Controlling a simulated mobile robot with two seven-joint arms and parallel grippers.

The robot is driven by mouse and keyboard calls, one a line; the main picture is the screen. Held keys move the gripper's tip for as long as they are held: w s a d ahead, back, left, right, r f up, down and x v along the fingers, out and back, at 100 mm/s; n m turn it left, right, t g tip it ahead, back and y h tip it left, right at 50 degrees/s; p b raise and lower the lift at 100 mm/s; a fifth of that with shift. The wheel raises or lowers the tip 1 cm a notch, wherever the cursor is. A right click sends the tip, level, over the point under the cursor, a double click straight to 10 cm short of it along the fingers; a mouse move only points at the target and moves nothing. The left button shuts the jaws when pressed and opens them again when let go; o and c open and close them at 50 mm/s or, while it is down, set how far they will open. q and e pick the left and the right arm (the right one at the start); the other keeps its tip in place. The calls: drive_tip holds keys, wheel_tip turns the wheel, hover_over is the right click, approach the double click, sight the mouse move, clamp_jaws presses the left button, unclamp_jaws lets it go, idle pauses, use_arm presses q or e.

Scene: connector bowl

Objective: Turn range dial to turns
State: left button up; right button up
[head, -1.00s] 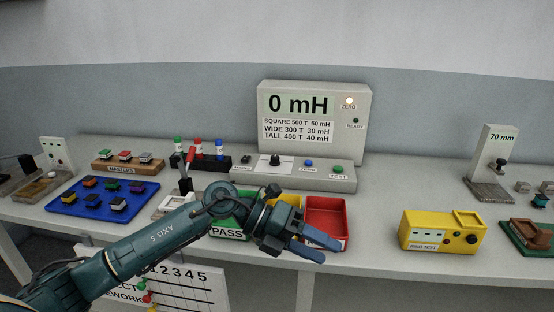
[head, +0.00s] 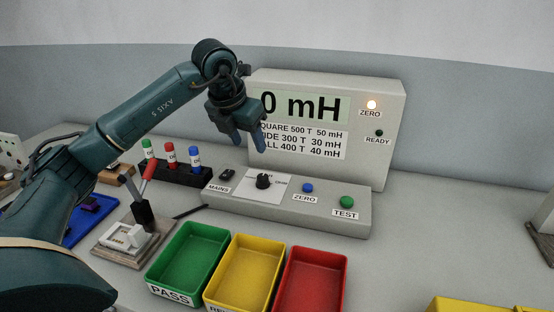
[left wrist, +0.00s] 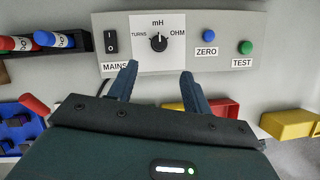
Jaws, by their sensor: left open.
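The range dial (head: 263,181) is a black knob on a white plate on the front panel of the grey meter. In the left wrist view the dial (left wrist: 159,42) has TURNS marked at its left, mH above and OHM at its right; its white pointer mark appears to point up toward mH. The meter's display (head: 300,107) reads 0 mH. My left gripper (head: 249,143) is open and empty, above and behind the panel in the head view, fingers pointing down. In the wrist view its two fingertips (left wrist: 160,70) are spread below the dial, apart from it. My right gripper is not in view.
A MAINS switch (left wrist: 111,42) is left of the dial; blue ZERO (left wrist: 209,36) and green TEST (left wrist: 245,47) buttons are right. Green (head: 158,258), yellow (head: 216,286) and red (head: 290,291) trays stand in front. A rack of capped bottles (head: 185,174) is left.

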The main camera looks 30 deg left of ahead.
sight(263, 176)
use_arm(q)
drive_tip(key=x, duration=1.3)
drive_tip(key=shift+p, duration=0.3)
drive_tip(key=c, duration=1)
drive_tip(key=shift+o, duration=0.2)
drive_tip(key=shift+n, duration=0.3)
drive_tip(key=n+y+b, duration=0.1)
drive_tip(key=n+y, duration=0.1)
drive_tip(key=n, duration=0.2)
drive_tip(key=shift+w+d+n, duration=0.1)
drive_tip(key=shift+d+n, duration=0.05)
drive_tip(key=shift+n, duration=0.25)
drive_tip(key=n+g+y, duration=0.1)
drive_tip(key=n, duration=0.2)
drive_tip(key=n+g+y, duration=0.1)
drive_tip(key=n, duration=0.2)
drive_tip(key=shift+w+r+b, duration=0.1)
drive_tip(key=shift+b, duration=0.25)
drive_tip(key=shift+n, duration=0.4)
